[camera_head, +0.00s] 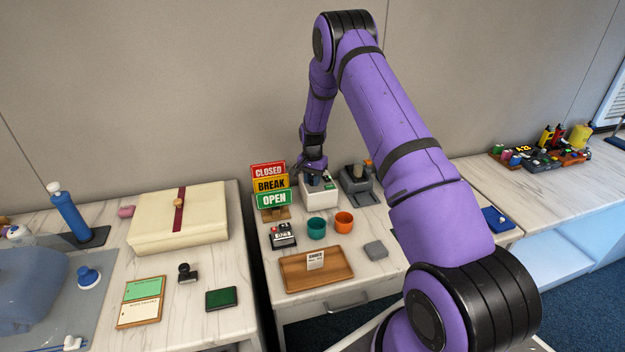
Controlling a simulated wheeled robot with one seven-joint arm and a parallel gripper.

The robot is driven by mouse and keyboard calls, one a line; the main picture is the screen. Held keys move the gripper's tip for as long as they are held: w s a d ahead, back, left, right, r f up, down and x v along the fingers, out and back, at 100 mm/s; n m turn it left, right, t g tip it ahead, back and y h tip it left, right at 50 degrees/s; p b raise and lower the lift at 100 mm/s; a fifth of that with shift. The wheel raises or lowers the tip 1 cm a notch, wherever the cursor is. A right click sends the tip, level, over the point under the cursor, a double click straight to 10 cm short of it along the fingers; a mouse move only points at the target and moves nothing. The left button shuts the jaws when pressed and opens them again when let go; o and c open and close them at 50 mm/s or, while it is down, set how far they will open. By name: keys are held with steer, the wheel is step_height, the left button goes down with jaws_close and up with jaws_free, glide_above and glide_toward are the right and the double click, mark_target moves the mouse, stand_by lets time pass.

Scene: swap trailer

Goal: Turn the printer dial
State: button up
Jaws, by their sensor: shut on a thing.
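A small white printer (320,194) stands near the back of the middle table, right of the sign stack. My purple arm reaches down to it from above. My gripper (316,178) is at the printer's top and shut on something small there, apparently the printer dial. The dial itself is hidden behind my gripper, so its angle cannot be seen.
The CLOSED, BREAK and OPEN signs (270,185) stand close left of my gripper. A grey device (359,187) stands close right. A teal cup (316,228) and an orange cup (344,221) sit in front. A wooden tray (290,283) lies nearer the front edge.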

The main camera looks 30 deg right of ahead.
mark_target(312, 180)
steer(key=n, duration=0.6)
steer(key=shift+n, duration=0.3)
steer(key=n, duration=0.6)
steer(key=shift+n, duration=0.6)
steer(key=o, duration=0.9)
step_height(312, 180, up, 11)
steer(key=shift+f, duration=0.1)
